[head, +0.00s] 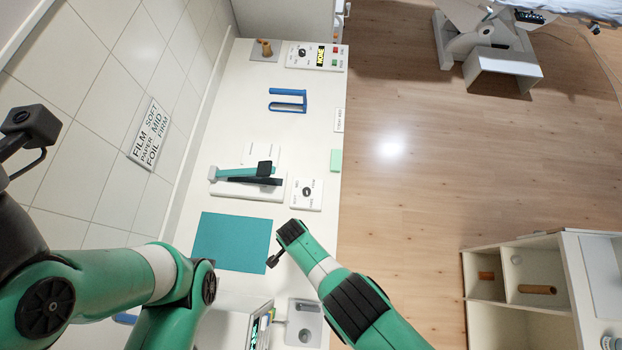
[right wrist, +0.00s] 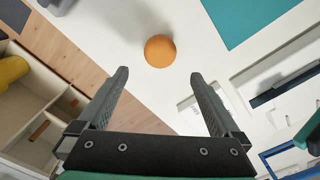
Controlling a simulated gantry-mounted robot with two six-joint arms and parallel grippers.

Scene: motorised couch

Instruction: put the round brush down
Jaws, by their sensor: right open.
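In the right wrist view an orange round thing (right wrist: 160,51) shows on the white worktop, just beyond my fingertips. It may be the round brush seen end-on; I cannot tell. My right gripper (right wrist: 158,76) is open and empty, its fingers spread either side of the line to this thing, apart from it. In the head view my right arm ends over the worktop's right edge, beside the teal mat (head: 225,240), and the orange thing is hidden. My left gripper's fingers are not visible; only my left arm shows at the left.
A teal-handled tool (head: 240,172) lies on a white holder. A small dial panel (head: 306,194) and a blue U-shaped frame (head: 288,105) are farther up the worktop. An open shelf unit (head: 520,308) holding a brown cylinder (head: 537,289) stands right, across bare wooden floor.

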